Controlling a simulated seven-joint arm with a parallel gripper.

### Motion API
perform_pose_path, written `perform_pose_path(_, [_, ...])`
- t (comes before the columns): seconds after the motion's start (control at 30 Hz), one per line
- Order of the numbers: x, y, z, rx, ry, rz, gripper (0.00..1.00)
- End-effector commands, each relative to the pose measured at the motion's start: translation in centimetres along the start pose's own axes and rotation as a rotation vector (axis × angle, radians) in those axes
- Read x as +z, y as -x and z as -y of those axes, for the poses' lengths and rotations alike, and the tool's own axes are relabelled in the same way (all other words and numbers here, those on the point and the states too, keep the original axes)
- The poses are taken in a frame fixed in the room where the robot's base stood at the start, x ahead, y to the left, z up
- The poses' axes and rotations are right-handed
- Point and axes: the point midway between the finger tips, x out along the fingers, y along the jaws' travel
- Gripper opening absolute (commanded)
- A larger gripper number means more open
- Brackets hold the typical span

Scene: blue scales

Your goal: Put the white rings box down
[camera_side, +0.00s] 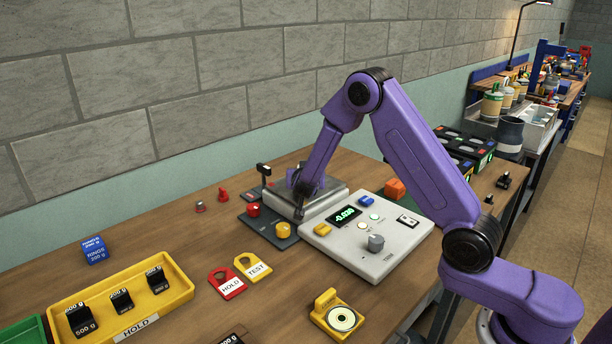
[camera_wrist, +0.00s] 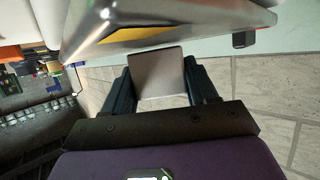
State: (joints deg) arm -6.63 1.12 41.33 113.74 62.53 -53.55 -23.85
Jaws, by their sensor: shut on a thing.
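My gripper (camera_side: 303,205) is at the metal weighing pan (camera_side: 335,192) of the scale, near the pan's left side. In the wrist view its two dark fingers (camera_wrist: 160,88) are shut on a plain pale grey-white box (camera_wrist: 160,70), which I take to be the white rings box. No lettering shows on it. In the side view the box is hidden or too small to make out. The pan's metal edge fills the top of the wrist view. I cannot tell whether the box touches the pan.
A yellow tray (camera_side: 178,283) holds black weights. A blue box (camera_side: 94,250), red tag (camera_side: 226,284), yellow tag (camera_side: 253,268) and yellow disc holder (camera_side: 337,315) lie on the table.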

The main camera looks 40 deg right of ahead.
Motion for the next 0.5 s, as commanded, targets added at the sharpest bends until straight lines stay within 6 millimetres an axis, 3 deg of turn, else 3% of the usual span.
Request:
perform_pose_path(0.27, [0.35,-0.17,-0.01,0.001,-0.001,-0.002,0.13])
perform_pose_path(0.3, [0.36,-0.16,-0.02,0.001,-0.001,0.000,0.71])
perform_pose_path(0.33, [0.35,-0.15,-0.02,0.001,-0.001,0.000,0.80])
perform_pose_path(0.37, [0.35,-0.15,-0.02,0.001,-0.001,0.000,0.83])
perform_pose_path(0.5, [0.35,-0.15,-0.02,0.001,0.000,0.000,0.83])
